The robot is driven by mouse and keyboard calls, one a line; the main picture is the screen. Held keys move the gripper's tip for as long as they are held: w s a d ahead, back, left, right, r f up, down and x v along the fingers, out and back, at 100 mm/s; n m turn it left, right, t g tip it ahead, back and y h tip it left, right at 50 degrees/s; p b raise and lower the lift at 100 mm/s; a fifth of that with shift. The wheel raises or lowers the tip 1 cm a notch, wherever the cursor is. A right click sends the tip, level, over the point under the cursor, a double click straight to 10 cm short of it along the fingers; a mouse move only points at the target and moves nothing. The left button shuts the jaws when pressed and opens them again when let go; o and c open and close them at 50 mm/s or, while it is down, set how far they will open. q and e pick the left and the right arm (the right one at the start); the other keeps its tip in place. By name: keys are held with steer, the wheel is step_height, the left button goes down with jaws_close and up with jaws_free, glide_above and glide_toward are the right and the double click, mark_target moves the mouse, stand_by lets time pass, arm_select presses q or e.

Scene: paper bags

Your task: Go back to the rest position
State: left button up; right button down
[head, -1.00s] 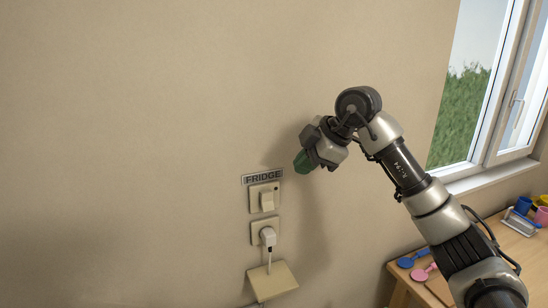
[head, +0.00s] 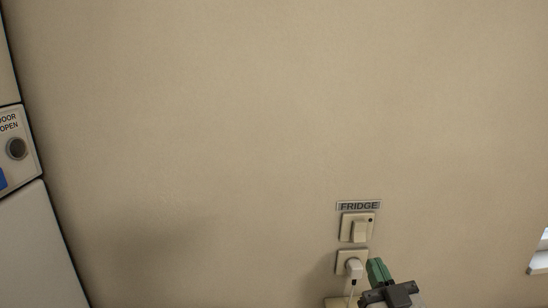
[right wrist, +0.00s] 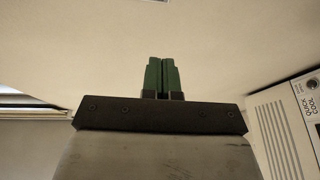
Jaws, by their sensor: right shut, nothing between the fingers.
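My right gripper (head: 377,272) shows at the bottom of the head view, its green fingers just right of the plug in the wall socket; I cannot tell how far it is from the wall. In the right wrist view its green fingers (right wrist: 161,75) are together, with nothing between them. My left gripper is not in view.
A switch (head: 357,230) under a FRIDGE label (head: 359,206) is on the beige wall, above a white plug (head: 353,268). A white appliance panel (head: 18,150) marked DOOR OPEN stands at the left. A panel (right wrist: 287,120) marked QUICK COOL shows in the right wrist view.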

steer(key=s+d+f+m+g+h, duration=0.25)
steer(key=s+f+g, duration=0.25)
steer(key=f, duration=0.3)
steer(key=s+d+f+m+g+h, duration=0.1)
steer(key=s+f+g+h, duration=0.3)
steer(key=f, duration=0.4)
steer(key=s+a+f+n+g+y, duration=0.1)
steer(key=s+f+g+y, duration=0.1)
steer(key=s+f+g, duration=0.45)
steer(key=s+a+f+n+g+y, duration=0.1)
steer(key=s+f+n+g, duration=0.15)
steer(key=s, duration=0.75)
step_height(320, 180, down, 28)
steer(key=s+g+b, duration=0.1)
steer(key=s+g, duration=0.1)
steer(key=s, duration=0.1)
steer(key=s+d+f+g, duration=0.1)
steer(key=s+d+f, duration=0.2)
steer(key=s+f, duration=1.2)
steer(key=shift+f+b, duration=0.4)
